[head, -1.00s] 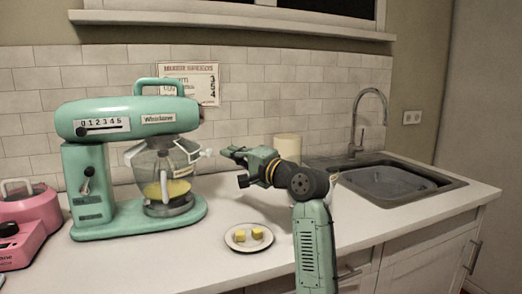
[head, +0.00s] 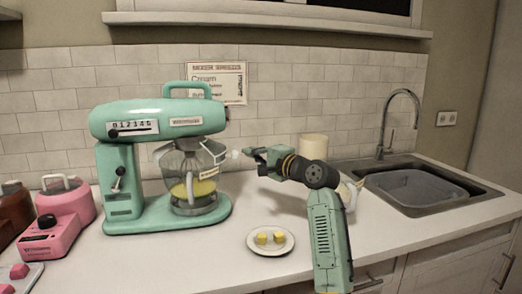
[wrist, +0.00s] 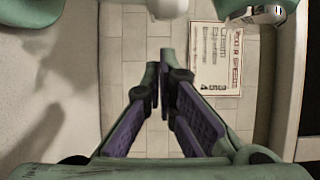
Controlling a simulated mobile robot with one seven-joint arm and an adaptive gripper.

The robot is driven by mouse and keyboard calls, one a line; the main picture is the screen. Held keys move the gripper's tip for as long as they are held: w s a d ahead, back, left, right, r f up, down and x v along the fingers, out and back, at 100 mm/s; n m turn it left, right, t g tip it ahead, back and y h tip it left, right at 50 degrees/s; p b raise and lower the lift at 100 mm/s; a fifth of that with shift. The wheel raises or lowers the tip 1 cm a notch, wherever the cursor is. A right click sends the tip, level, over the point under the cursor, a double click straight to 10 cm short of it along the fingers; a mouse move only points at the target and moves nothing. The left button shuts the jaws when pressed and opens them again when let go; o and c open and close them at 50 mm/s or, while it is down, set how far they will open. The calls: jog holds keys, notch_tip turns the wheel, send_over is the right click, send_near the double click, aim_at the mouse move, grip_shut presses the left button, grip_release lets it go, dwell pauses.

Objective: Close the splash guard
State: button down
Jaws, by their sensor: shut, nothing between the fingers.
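A mint-green stand mixer (head: 118,180) stands on the counter with a clear bowl (head: 194,201) of yellow contents under its head. The clear splash guard (head: 213,152) sits above the bowl's rim, with pale edges and a white knob (head: 235,154) sticking out to the right. My gripper (head: 247,151) is shut and empty, just right of the knob at about its height. I cannot tell whether they touch. In the wrist view my gripper's fingers (wrist: 158,75) are together with nothing between them. A white rounded part, perhaps the knob, shows at that view's top edge.
A pink appliance (head: 62,220) stands left of the mixer. A cream cylinder (head: 314,147) is behind my arm, and a sink (head: 414,190) is at right. A poster (head: 217,83) hangs on the tiled wall.

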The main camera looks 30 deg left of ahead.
jog(key=shift+s+d, duration=0.15)
jog(key=shift+s, duration=1)
jog(key=shift+s+d+f, duration=0.1)
jog(key=shift+s+d, duration=0.05)
jog(key=shift+s, duration=0.25)
